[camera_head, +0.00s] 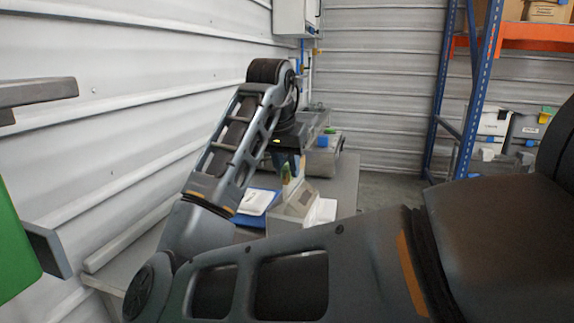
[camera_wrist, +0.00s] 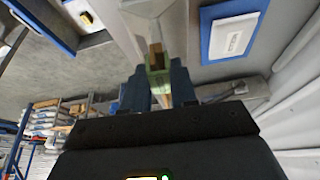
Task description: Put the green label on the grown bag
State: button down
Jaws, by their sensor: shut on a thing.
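My gripper (camera_wrist: 158,82) is shut on a small upright piece with green and brown parts (camera_wrist: 156,62), between its two blue fingers. The green part may be the green label; its shape is partly hidden by the fingers. In the head view my gripper (camera_head: 289,167) is above the grey table (camera_head: 342,185), and the held piece (camera_head: 286,184) shows below it. A pale grey, tapering object (camera_head: 294,207) is right under the held piece; I cannot tell whether they touch. No bag can be clearly made out as the grown bag.
A blue tray with a white pad (camera_head: 257,202) lies left of the pale object; the blue tray (camera_wrist: 206,40) also shows in the wrist view. A blue-and-orange rack (camera_head: 450,95) is at right, and a corrugated wall (camera_head: 120,105) at left.

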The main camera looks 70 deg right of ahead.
dwell(0.3)
jog(key=c, duration=0.8)
grip_release()
jog(key=shift+o, duration=0.3)
jog(key=o, duration=0.5)
notch_tip(320, 180, up, 7)
jog(key=p, duration=0.7)
